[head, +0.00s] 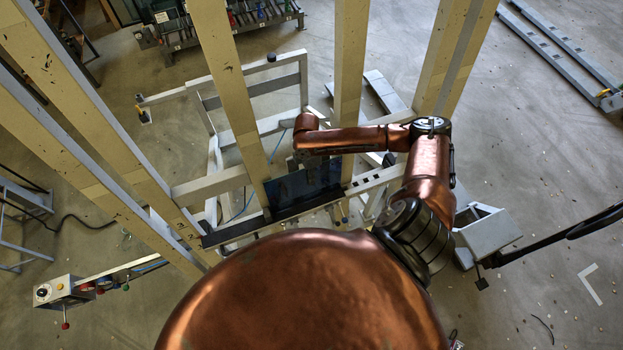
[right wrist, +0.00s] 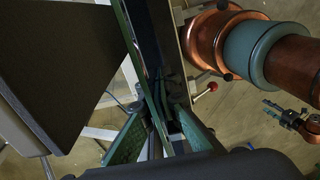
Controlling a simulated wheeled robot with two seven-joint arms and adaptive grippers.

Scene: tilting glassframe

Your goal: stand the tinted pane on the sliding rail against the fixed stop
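The tinted pane (head: 305,183) is a dark bluish sheet, standing close to upright on or just behind the dark sliding rail (head: 270,215) in the head view. My right gripper (head: 297,158) is at the pane's upper edge, partly hidden by my own arm. In the right wrist view the green-padded fingers of the right gripper (right wrist: 162,112) stand apart, one on each side of the pane's thin greenish edge (right wrist: 140,72). Contact with the pane cannot be made out. The fixed stop is not clearly identifiable. My left gripper is not in the head view; a small gripper-like part (right wrist: 287,115) shows at the right wrist view's right edge.
Tall cream posts (head: 348,70) rise around the rail, and slanted ones (head: 95,110) stand at the left. A pale metal frame (head: 255,92) is behind the pane. A control box (head: 62,292) with knobs is lower left. Open concrete floor lies to the right.

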